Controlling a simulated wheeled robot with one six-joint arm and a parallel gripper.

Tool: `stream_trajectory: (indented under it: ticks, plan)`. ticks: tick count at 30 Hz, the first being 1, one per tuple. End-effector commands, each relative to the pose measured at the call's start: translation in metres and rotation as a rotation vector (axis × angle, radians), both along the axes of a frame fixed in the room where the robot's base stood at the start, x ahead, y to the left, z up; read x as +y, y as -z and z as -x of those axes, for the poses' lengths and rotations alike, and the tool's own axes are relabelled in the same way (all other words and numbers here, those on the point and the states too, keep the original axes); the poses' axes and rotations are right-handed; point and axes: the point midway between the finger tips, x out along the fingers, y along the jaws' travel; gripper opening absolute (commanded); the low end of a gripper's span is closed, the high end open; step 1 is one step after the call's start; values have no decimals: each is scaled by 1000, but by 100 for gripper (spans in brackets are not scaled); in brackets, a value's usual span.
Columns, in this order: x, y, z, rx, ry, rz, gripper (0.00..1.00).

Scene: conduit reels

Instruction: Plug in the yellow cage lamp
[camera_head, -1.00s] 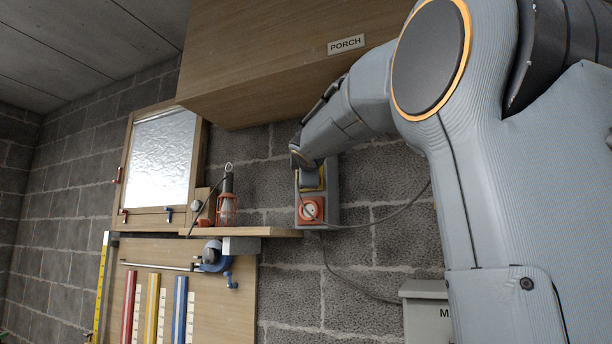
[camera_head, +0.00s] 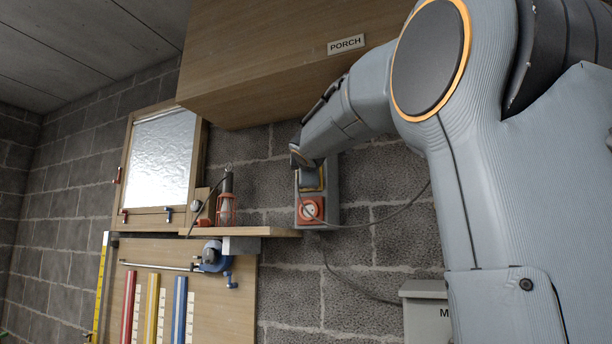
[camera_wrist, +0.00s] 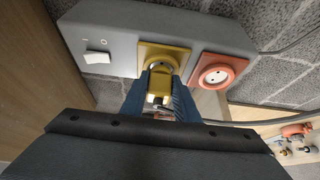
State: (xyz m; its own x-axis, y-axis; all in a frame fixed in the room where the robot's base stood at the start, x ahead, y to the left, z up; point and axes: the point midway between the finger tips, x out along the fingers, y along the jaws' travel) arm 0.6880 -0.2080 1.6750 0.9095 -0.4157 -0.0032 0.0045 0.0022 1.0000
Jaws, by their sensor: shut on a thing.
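My gripper (camera_wrist: 160,97) is shut on a yellow plug (camera_wrist: 158,84). The plug is right at the yellow socket (camera_wrist: 174,52) of a grey outlet box (camera_wrist: 120,35). It looks lined up with the socket, but I cannot tell whether it is fully seated. In the head view the outlet box (camera_head: 330,196) is on the block wall, and my wrist covers its upper part. A caged lamp (camera_head: 226,205) stands on the wooden shelf; its cage looks orange-red. I see no yellow cage.
An orange socket (camera_wrist: 216,72) sits right of the yellow one, and a rocker switch (camera_wrist: 97,57) left. A wooden cabinet labelled PORCH (camera_head: 290,60) hangs close above. A wooden shelf (camera_head: 270,232) is at lower left. Grey cable (camera_head: 385,217) loops by the box.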

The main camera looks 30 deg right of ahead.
Motion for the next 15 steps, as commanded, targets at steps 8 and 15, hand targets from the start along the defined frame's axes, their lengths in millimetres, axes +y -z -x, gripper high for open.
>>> stream_trajectory:
  ticks: [8,15]
  plan:
    - [-1,0,0,0,0,0,8]
    - [-4,-1,-3,0,1,0,8]
